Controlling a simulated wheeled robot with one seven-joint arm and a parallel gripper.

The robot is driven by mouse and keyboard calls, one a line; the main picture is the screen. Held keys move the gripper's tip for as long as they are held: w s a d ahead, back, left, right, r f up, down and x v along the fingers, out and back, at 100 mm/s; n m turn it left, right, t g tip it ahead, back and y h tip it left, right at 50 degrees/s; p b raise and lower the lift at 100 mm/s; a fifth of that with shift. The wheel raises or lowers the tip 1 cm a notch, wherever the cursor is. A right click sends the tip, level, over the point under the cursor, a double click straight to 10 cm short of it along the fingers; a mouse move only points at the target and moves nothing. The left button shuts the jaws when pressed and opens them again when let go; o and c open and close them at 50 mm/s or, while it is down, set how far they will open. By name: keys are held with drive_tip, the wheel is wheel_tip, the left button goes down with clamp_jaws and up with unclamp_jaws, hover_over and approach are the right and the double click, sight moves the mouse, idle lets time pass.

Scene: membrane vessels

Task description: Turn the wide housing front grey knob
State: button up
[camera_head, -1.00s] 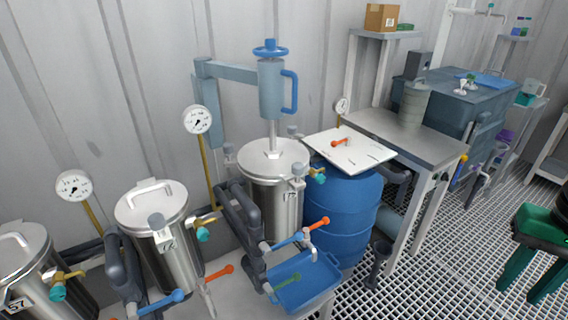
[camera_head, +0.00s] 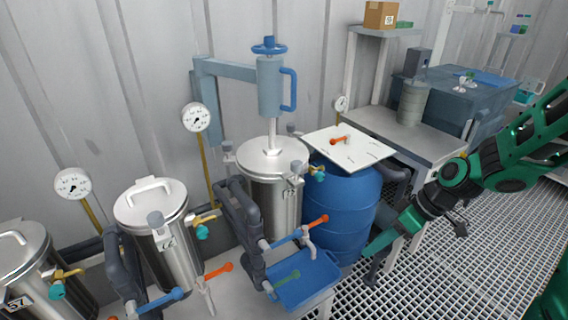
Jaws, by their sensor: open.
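The widest steel vessel (camera_head: 262,185) stands at the centre beneath the blue stirrer. I cannot tell for sure which is the front grey knob of the wide housing. My gripper (camera_head: 376,247) is at the right, in front of the blue barrel's right side. It is open and apart from the knobs; its fingers show only in part.
A blue barrel (camera_head: 345,205) with a white board (camera_head: 348,147) on top stands between the vessel and my gripper. Dark pipes, orange and blue handles (camera_head: 310,222) and a blue tray (camera_head: 305,284) crowd the front. A steel table (camera_head: 415,140) stands behind my arm.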

drive_tip(key=w+a+n+y, duration=0.2)
drive_tip(key=w+a+y, duration=0.1)
drive_tip(key=a, duration=0.4)
drive_tip(key=n+t+y, duration=0.3)
drive_tip(key=t+y, duration=0.3)
drive_tip(key=y, duration=0.2)
approach(283, 170)
wheel_tip(283, 170, up, 3)
drive_tip(key=x, duration=1)
drive_tip(key=shift+f, duration=0.15)
drive_tip(key=c, duration=1.1)
